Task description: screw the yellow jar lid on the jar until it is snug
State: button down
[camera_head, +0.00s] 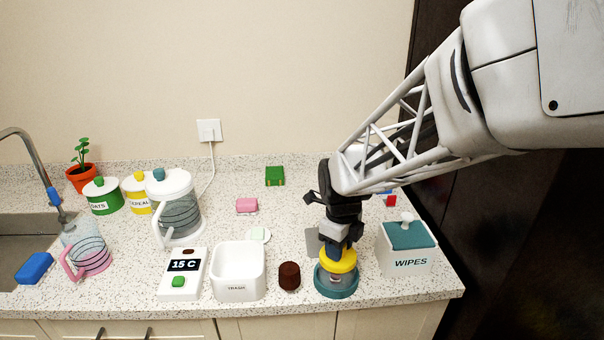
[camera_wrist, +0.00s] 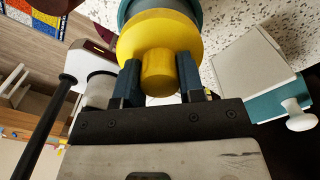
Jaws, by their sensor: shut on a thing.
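The yellow jar lid (camera_head: 338,261) is a wide disc with a round knob. My gripper (camera_head: 333,240) points down over it, and in the wrist view my gripper (camera_wrist: 159,80) is shut on the knob of the yellow lid (camera_wrist: 160,30). The lid sits over the jar (camera_head: 336,276), which stands in a teal round holder (camera_head: 337,288) near the counter's front edge. Only a little of the jar shows beneath the lid. I cannot tell whether the lid is snug on it.
A wipes box (camera_head: 405,262) with a teal top stands close on the right. A dark brown cylinder (camera_head: 289,277) and a white trash bin (camera_head: 238,285) stand to the left. A white display device (camera_head: 183,282) is farther left. The counter's front edge is close.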

jog(key=shift+m, duration=0.3)
jog(key=c, duration=0.7)
grip_release()
jog(key=shift+c, duration=0.2)
jog(key=shift+r, duration=0.1)
jog(key=shift+r, duration=2.9)
jog(key=shift+r, duration=0.1)
notch_tip(320, 180, up, 8)
jog(key=shift+s, duration=0.1)
